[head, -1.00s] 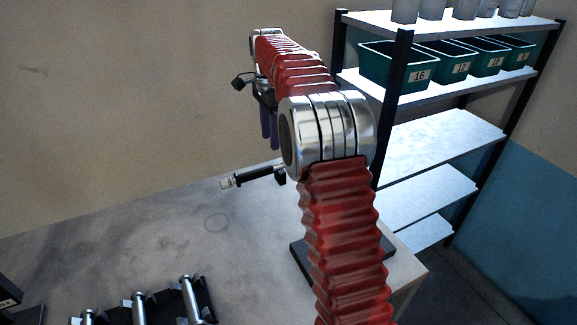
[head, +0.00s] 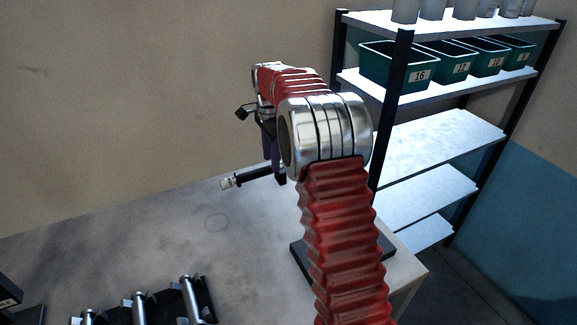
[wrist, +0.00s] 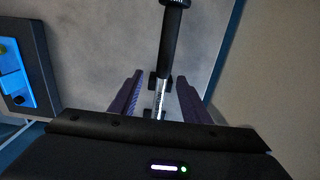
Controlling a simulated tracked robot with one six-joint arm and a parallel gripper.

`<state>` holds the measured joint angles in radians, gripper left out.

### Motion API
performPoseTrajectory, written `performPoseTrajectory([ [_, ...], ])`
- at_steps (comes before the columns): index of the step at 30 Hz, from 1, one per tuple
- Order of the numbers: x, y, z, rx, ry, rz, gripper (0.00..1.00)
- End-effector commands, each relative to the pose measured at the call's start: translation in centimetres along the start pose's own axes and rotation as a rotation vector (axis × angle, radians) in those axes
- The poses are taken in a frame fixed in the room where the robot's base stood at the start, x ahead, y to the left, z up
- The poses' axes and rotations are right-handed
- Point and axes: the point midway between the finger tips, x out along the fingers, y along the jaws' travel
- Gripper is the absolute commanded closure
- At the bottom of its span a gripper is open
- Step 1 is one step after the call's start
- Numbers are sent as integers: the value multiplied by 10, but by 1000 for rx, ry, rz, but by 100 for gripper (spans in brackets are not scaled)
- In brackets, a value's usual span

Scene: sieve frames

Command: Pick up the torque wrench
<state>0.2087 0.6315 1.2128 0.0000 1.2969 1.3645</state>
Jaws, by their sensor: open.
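The torque wrench (head: 255,174) lies near the back of the grey table in the head view, its black handle and pale end pointing left. The rest of it is hidden behind my gripper and arm. In the wrist view the wrench (wrist: 170,45) shows a dark grip and a silver shaft running down between my fingers, with small black support blocks beside the shaft. My gripper (wrist: 158,78) is open, one purple finger on each side of the shaft, with gaps on both sides. In the head view my gripper (head: 272,150) is partly hidden and appears just above the wrench.
The back wall is close behind the wrench. A dark rack with silver tools (head: 140,308) sits at the front left of the table. A dark flat tray (head: 300,252) is partly behind my arm. A shelf (head: 440,140) with green bins stands right. The table's middle-left is clear.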

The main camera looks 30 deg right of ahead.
Motion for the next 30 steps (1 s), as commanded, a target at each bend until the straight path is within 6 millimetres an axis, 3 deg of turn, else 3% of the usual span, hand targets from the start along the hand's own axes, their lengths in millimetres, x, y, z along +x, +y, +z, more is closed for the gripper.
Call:
performPoseTrajectory([
  [13,48,-5,-2,1,0,1,57],
  [30,51,-6,-3,1,0,0,57],
])
